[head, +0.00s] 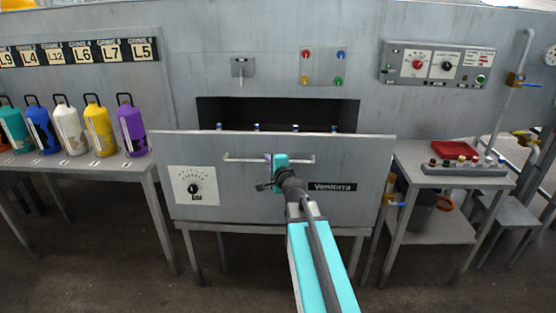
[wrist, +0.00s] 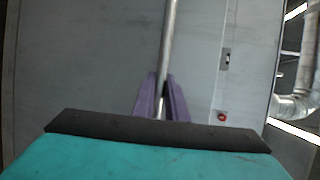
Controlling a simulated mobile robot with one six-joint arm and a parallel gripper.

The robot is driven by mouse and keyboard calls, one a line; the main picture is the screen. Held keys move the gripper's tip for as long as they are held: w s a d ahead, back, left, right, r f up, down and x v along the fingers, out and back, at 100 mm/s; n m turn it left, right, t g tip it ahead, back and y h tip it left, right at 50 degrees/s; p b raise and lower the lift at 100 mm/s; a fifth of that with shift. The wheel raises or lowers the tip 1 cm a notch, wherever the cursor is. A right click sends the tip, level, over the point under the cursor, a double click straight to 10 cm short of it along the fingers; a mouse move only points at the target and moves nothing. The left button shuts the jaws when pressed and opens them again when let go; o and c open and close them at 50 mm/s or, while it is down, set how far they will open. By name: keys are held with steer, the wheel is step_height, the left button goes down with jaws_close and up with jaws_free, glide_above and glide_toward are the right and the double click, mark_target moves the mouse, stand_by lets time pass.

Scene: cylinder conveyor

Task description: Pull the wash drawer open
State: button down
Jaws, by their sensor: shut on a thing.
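The wash drawer has a wide grey front panel (head: 350,160) with a dial on its left and a dark "Ventorra" label on its right. A thin horizontal bar handle (head: 238,160) crosses the panel's upper part. My gripper (head: 276,160) is at the handle's middle. In the wrist view, the purple fingers of my gripper (wrist: 160,92) lie on both sides of the metal handle bar (wrist: 169,40), shut on it. The panel stands in front of a dark opening (head: 290,108). Small blue-topped things show just over its top edge; the drawer's inside is otherwise hidden.
On the left, a table (head: 110,172) holds several coloured bottles. On the right, a side table (head: 405,150) bears a red tray (head: 455,149) and a grey rack of small capped items. Pipes and valves stand farther right. Floor shows below the drawer.

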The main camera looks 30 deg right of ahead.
steer(key=shift+s+a, duration=0.4)
steer(key=shift+s, duration=0.25)
steer(key=c, duration=1.8)
jaws_free()
steer(key=shift+o, duration=0.2)
steer(key=shift+d, duration=0.1)
